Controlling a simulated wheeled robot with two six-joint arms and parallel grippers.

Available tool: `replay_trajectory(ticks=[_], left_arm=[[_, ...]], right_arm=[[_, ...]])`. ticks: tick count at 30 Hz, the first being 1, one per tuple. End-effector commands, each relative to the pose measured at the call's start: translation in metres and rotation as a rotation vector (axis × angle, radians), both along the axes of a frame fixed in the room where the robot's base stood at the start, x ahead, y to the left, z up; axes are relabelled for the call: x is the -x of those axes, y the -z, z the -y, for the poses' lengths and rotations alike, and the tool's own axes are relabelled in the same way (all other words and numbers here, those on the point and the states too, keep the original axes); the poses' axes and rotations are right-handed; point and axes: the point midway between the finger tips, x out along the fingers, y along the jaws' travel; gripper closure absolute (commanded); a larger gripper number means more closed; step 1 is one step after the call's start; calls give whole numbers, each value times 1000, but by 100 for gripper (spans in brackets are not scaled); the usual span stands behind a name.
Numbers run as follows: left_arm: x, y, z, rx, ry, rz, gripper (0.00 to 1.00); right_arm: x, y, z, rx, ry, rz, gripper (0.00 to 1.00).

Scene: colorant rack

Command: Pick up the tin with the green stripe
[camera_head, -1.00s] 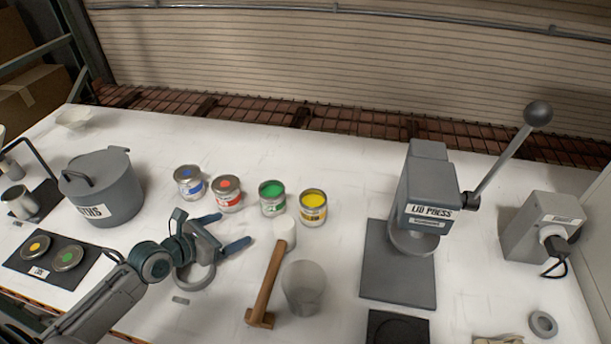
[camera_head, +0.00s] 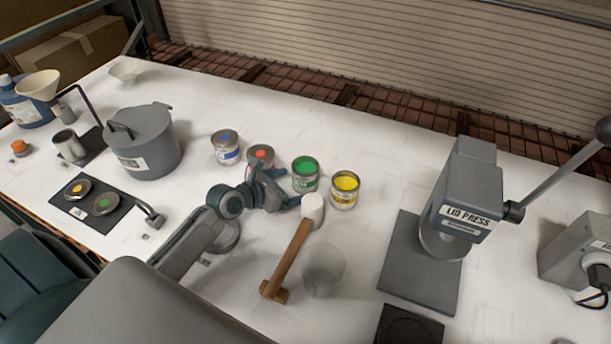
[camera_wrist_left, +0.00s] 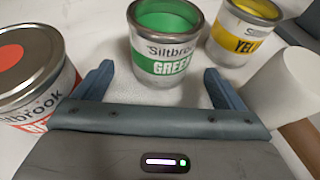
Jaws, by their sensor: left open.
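The green-striped tin (camera_head: 305,174) stands upright on the white table, between the red tin and the yellow tin. It is open and shows green inside. In the left wrist view the tin (camera_wrist_left: 161,42) stands just ahead of my left gripper (camera_wrist_left: 157,80), whose open fingers sit to either side of its lower front. The jaws are empty and I cannot see them touch it. In the head view my left gripper (camera_head: 283,187) is low over the table, partly covering the red tin (camera_head: 261,154). My right gripper is not in view.
The yellow tin (camera_head: 345,188) stands close right of the green one, and the blue tin (camera_head: 226,147) further left. A mallet (camera_head: 290,257) lies in front, its white head near the gripper, beside a translucent cup (camera_head: 322,270). The lid press (camera_head: 455,215) stands to the right.

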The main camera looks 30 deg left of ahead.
Motion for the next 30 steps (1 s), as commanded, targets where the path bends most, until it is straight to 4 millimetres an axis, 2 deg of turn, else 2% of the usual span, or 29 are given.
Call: replay_trajectory(ticks=[7, 16, 17, 25, 30], left_arm=[[-29, 12, 13, 4, 0, 1, 9], [-32, 15, 15, 0, 1, 0, 9], [-32, 15, 15, 0, 1, 0, 13], [-32, 14, 15, 0, 1, 0, 64], [-33, 14, 15, 1, 1, 1, 64]], right_arm=[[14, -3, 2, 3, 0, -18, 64], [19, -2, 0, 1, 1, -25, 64], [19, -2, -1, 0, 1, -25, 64], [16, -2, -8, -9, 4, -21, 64], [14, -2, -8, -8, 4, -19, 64]])
